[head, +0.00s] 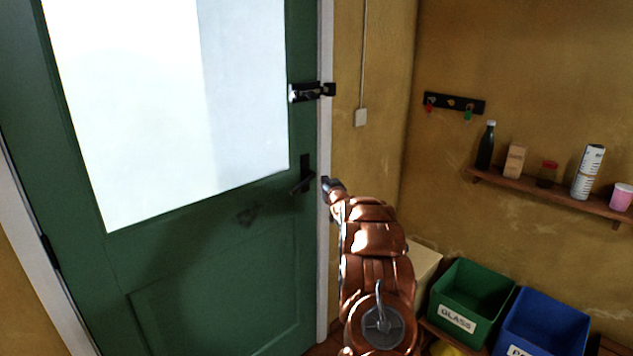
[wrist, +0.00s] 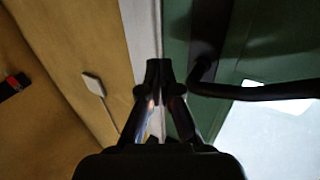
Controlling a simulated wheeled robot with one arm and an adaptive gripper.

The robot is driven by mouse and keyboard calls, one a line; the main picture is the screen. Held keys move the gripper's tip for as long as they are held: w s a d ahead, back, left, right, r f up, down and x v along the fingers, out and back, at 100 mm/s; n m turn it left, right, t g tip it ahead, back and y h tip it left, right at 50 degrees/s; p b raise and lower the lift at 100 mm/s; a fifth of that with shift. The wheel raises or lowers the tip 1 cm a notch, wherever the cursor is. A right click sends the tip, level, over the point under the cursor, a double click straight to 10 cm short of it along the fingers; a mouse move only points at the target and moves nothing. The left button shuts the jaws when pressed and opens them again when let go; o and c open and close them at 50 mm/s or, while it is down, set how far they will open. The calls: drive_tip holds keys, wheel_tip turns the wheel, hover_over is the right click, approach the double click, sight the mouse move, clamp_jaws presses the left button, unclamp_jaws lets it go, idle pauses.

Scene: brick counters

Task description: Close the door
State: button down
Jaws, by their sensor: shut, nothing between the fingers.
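The green door (head: 215,235) with a large bright glass pane fills the left of the head view. Its right edge lies along the white frame (head: 325,60); the door looks flush or nearly so, and I cannot tell if a small gap is left. A dark lever handle (head: 303,178) sits near that edge, with a metal latch (head: 312,91) above it. My gripper (head: 328,184) is shut and empty, just right of the handle by the frame. In the wrist view, its closed fingertips (wrist: 160,68) are beside the handle (wrist: 205,78), apparently not gripping it.
A green glass bin (head: 470,295) and a blue bin (head: 545,325) stand at the lower right. A wall shelf (head: 550,195) holds a bottle and several containers. A hook rack (head: 453,103) and a switch (head: 361,117) are on the yellow wall.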

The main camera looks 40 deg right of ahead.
drive_tip(key=s+b, duration=0.1)
drive_tip(key=s, duration=0.6)
drive_tip(key=shift+s+d+f, duration=0.15)
drive_tip(key=shift+s+d, duration=0.2)
drive_tip(key=shift+d, duration=0.05)
drive_tip(key=a+r+g+y, duration=0.2)
drive_tip(key=a+g, duration=0.2)
drive_tip(key=a, duration=1.1)
drive_tip(key=s+a+n+g+y+p, duration=0.1)
drive_tip(key=s+a+g, duration=0.2)
drive_tip(key=s+a, duration=0.45)
drive_tip(key=s+a+g+y+p, duration=0.15)
drive_tip(key=s+a, duration=0.25)
drive_tip(key=a, duration=0.6)
drive_tip(key=s+a+n+g+y, duration=0.1)
drive_tip(key=s+a+g, duration=0.2)
drive_tip(key=s+a, duration=0.4)
drive_tip(key=s+a+f+n+g+y, duration=0.1)
drive_tip(key=s+a+g, duration=0.2)
drive_tip(key=s+a, duration=0.5)
drive_tip(key=s+a+f+n+g+y, duration=0.1)
drive_tip(key=s+a, duration=0.6)
drive_tip(key=s, duration=1.5)
drive_tip(key=n+g, duration=0.1)
drive_tip(key=g, duration=0.1)
drive_tip(key=shift+s+a+g+p, duration=0.3)
drive_tip(key=shift+s+g, duration=0.05)
drive_tip(key=shift+s, duration=0.05)
drive_tip(key=shift+d, duration=0.1)
